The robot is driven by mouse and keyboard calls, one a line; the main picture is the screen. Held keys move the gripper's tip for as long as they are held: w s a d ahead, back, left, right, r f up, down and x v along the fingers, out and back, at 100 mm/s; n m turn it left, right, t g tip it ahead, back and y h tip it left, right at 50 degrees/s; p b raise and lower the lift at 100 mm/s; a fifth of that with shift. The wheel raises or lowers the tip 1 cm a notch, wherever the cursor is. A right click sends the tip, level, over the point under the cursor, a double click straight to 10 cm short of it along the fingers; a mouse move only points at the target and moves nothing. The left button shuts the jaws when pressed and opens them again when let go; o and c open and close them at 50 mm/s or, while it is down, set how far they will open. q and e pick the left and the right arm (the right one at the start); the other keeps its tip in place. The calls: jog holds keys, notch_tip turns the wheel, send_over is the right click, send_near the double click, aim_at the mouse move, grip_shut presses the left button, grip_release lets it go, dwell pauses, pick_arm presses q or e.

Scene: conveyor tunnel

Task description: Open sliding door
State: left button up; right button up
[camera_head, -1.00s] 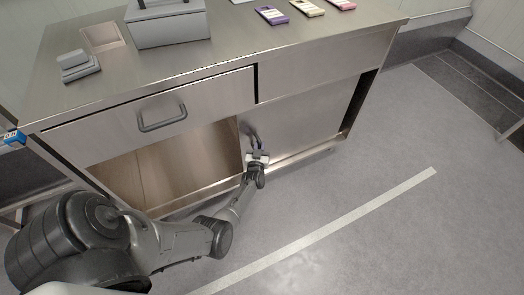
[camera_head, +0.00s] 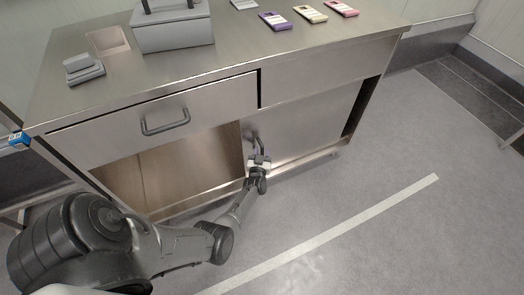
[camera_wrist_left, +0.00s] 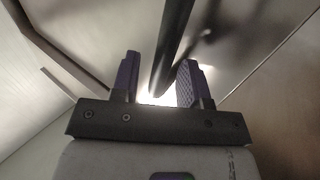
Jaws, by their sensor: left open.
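The steel sliding door (camera_head: 300,120) is on the right side of the cabinet's lower front, with a dark gap past its right edge. Its dark bar handle (camera_head: 259,143) is near the door's left edge. My left gripper (camera_head: 258,159) is at the handle's lower end. In the left wrist view the handle bar (camera_wrist_left: 172,45) runs between the two open fingers of my left gripper (camera_wrist_left: 160,82). The bar appears closer to the right finger; I cannot tell whether they touch. My right gripper is in neither view.
The cabinet's left compartment (camera_head: 185,170) is open. The floor to the right is clear.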

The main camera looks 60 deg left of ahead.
pick_arm(q)
jog(key=p+v, duration=0.5)
jog(key=v, duration=0.8)
dwell(0.4)
